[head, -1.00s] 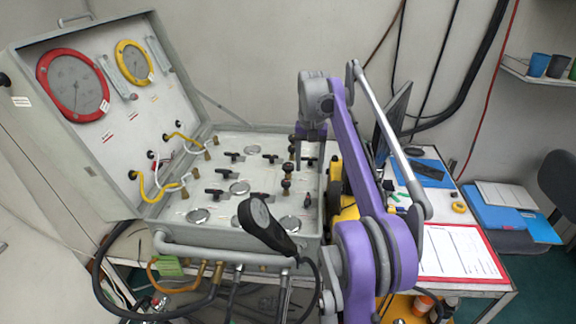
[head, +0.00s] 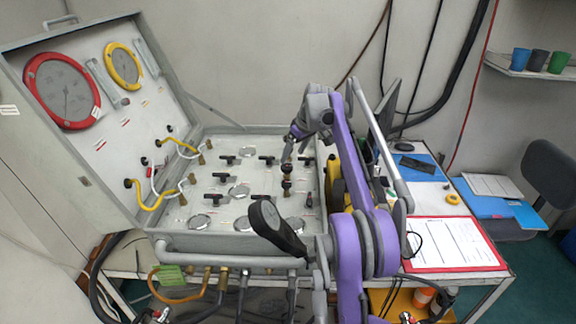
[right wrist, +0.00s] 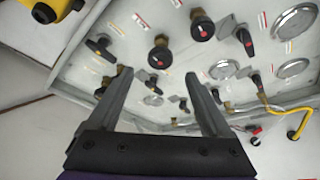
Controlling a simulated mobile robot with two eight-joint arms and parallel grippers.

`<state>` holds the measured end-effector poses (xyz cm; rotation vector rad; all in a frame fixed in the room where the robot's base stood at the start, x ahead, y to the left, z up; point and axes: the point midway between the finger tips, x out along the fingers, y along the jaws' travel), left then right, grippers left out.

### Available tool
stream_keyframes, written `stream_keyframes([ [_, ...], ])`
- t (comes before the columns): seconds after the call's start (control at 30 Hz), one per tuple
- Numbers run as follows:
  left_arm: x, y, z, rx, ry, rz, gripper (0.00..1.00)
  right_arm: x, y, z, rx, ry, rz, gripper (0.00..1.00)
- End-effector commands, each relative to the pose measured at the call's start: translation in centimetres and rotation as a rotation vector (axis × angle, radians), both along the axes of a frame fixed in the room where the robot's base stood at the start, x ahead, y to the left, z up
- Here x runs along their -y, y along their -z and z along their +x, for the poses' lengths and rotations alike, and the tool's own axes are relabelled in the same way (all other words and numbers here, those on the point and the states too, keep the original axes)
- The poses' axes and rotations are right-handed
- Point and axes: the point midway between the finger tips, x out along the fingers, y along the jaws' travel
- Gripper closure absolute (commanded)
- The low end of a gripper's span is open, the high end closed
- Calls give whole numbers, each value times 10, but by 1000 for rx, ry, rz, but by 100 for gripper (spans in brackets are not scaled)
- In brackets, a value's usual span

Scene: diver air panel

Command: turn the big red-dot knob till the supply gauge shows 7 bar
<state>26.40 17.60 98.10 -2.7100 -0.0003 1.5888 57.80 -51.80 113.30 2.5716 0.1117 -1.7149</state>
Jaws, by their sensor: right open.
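Two round black knobs with red dots stand on the panel in the right wrist view: one (right wrist: 160,52) ahead of my fingertips, one (right wrist: 202,26) farther up and right. I cannot tell which is the big one. In the head view, dark knobs (head: 286,185) stand at the panel's right part. My right gripper (right wrist: 157,78) is open and empty, apart from the knobs; in the head view it is above the panel's back right (head: 297,134). On the lid are a red-rimmed gauge (head: 62,90) and a yellow-rimmed gauge (head: 123,66); their readings and labels are too small to read.
Black T-handles (head: 262,197) and several round dials (head: 199,221) fill the panel. Yellow and white hoses (head: 150,196) loop at the left. A clipboard (head: 450,243) lies on the table at right.

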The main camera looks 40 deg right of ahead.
Motion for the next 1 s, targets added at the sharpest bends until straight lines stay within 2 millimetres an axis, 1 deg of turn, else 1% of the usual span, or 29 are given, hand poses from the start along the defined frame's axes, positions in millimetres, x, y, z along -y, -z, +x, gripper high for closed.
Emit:
stream_keyframes([
  [0.03, 0, 3, -2, -3, 0, 0, 50, -1, 12, 4, -2, -1, 0, 17],
  [0.1, 0, 5, -2, -4, 0, 0, 50, -1, 24, 9, -2, 0, 1, 17],
  [0.2, 0, 6, -3, -6, 0, 0, 50, -2, 38, 15, -2, 1, 1, 17],
  [0.3, 0, 7, -3, -6, 0, 0, 50, -2, 48, 19, -1, 1, 1, 17],
  [0.47, 0, 7, -3, -7, 0, 0, 50, -2, 56, 23, -1, 1, 0, 17],
  [0.73, 0, 7, -3, -6, 0, 0, 50, -2, 57, 23, -1, 1, 0, 17],
  [0.87, 0, 7, -3, -7, 0, 0, 50, -2, 57, 23, -1, 2, 1, 40],
  [0.9, 0, 7, -3, -7, 0, 0, 50, -2, 57, 23, -1, 2, 1, 48],
  [0.97, 0, 7, -3, -6, 0, 0, 50, -2, 57, 23, -1, 2, 1, 58],
  [1.0, 0, 7, -3, -6, 0, 0, 50, -2, 57, 23, -1, 2, 1, 66],
])
